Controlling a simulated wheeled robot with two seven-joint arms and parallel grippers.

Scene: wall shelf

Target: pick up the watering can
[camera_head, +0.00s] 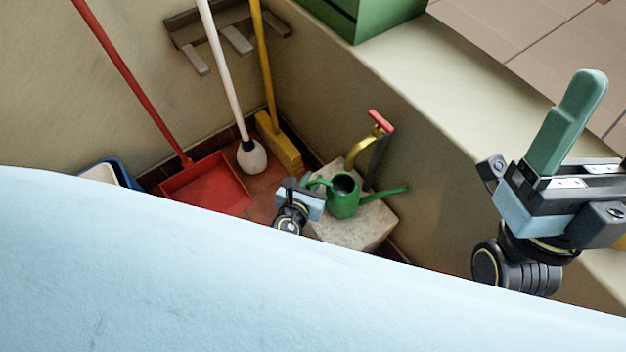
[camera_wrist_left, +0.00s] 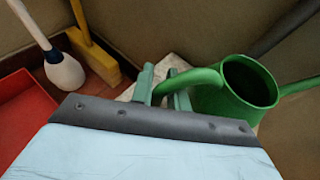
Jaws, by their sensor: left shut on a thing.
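The green watering can (camera_head: 343,196) stands upright on a pale stone block (camera_head: 358,232) in the corner, its spout pointing right. It also shows in the left wrist view (camera_wrist_left: 240,92), with its open top and curved handle. My left gripper (camera_head: 316,184) is at the can's left side, shut on the handle. In the left wrist view its green fingers (camera_wrist_left: 163,92) sit on either side of the handle. My right gripper (camera_head: 577,115) is raised at the right, away from the can; its fingers overlap, so its opening is unclear.
A red dustpan (camera_head: 205,185), a white brush (camera_head: 252,158) and a yellow broom (camera_head: 280,145) stand to the left. A wall ledge (camera_head: 440,90) runs along the right. A light blue surface covers the lower picture.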

